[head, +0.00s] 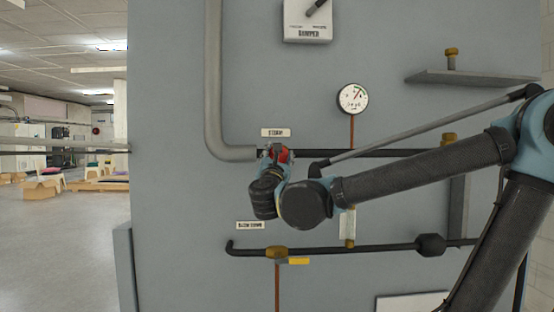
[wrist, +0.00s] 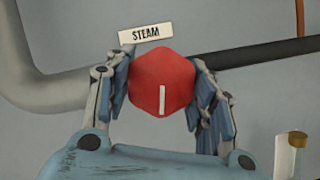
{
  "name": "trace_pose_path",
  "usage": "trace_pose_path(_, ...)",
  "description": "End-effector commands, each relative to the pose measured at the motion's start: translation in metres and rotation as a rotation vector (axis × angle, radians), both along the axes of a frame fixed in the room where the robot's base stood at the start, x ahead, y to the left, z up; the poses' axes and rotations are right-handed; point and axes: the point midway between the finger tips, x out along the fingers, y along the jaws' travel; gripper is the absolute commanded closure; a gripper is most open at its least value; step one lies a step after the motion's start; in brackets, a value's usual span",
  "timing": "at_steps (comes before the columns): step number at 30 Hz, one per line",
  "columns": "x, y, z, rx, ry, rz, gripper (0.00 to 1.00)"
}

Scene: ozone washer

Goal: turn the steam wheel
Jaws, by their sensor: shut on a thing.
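The red steam wheel (wrist: 162,84) fills the middle of the wrist view, with a white line running down from its centre. It sits below the "STEAM" label (wrist: 146,32). My gripper (wrist: 163,92) has one finger on the left and one on the right of the wheel, shut on it. In the head view the wheel (head: 283,154) is a small red patch on the dark pipe, partly hidden by my gripper (head: 277,155). The "STEAM" label (head: 279,132) is just above it.
A round gauge (head: 352,99) stands above the dark pipe to the right. A thick grey pipe (head: 213,90) bends in from the left. A lower pipe (head: 350,249) carries a yellow-handled valve (head: 298,261) below my arm. A shelf (head: 470,77) juts out at upper right. Open floor (head: 60,240) lies left.

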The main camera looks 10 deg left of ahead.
Motion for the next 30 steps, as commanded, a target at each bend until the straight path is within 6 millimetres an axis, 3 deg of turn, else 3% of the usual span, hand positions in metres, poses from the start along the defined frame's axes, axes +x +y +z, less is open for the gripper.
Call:
trace_pose_path(17,0.0007,-0.0026,-0.0016,-0.034,-0.006,-0.004,0.74)
trace_pose_path(18,0.0007,-0.0026,-0.0016,-0.034,-0.006,-0.005,0.48)
trace_pose_path(21,0.0007,-0.0023,-0.0013,-0.033,-0.006,-0.004,0.29)
trace_pose_path(30,0.0003,-0.0010,-0.0003,-0.035,-0.009,-0.002,0.29)
